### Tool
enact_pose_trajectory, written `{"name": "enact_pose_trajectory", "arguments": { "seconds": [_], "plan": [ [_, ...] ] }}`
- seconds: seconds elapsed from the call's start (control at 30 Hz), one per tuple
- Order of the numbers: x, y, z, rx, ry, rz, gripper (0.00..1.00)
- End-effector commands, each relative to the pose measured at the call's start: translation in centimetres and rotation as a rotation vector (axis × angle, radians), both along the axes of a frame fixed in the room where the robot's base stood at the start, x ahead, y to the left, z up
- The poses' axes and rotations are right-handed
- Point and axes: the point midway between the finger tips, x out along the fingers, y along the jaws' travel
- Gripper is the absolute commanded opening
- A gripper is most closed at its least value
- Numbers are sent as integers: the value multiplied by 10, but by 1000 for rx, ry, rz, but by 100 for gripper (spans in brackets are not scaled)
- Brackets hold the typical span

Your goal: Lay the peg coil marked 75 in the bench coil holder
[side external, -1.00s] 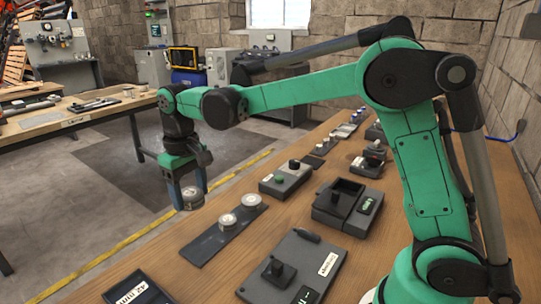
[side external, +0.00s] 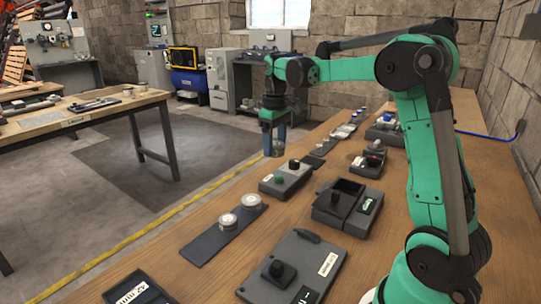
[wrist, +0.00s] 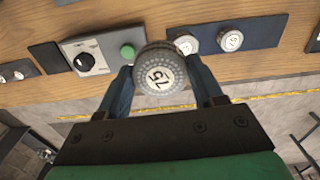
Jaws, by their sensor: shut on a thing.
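My gripper (wrist: 162,85) is shut on a round coil marked 75 (wrist: 161,77), its pale labelled face turned to the wrist camera. In the side external view my gripper (side external: 274,143) hangs high, fingers down, beyond the left edge of the wooden bench, with the coil low between its fingers. Two more pale round coils, (side external: 228,221) and (side external: 251,201), sit on a dark strip (side external: 205,248) on the bench. They also show in the wrist view, (wrist: 187,44) and (wrist: 230,41). I cannot tell for sure which fixture is the bench coil holder.
A control box (side external: 285,180) with a green button and black knob stands near the bench's left edge. A dark open-topped box (side external: 340,200), a plate with a black knob (side external: 295,265) and several small devices stand on the bench. Another workbench (side external: 90,118) stands left.

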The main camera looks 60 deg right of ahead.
Motion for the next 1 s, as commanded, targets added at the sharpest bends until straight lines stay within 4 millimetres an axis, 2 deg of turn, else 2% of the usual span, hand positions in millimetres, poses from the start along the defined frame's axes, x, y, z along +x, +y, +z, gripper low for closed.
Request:
{"name": "enact_pose_trajectory", "arguments": {
  "seconds": [0.03, 0.2, 0.3, 0.4, 0.6, 0.77, 1.0],
  "plan": [
    [-15, -25, -7, 0, 0, -16, 0],
    [-69, -88, -27, 0, 0, -13, 0],
    [-98, -112, -36, 0, 0, -10, 0],
    [-120, -127, -42, 0, 0, -6, 0],
    [-138, -138, -49, 0, 0, 1, 0],
    [-139, -138, -60, 0, 0, 3, 0],
    [-138, -138, -84, 0, 0, 2, 0]
  ]
}}
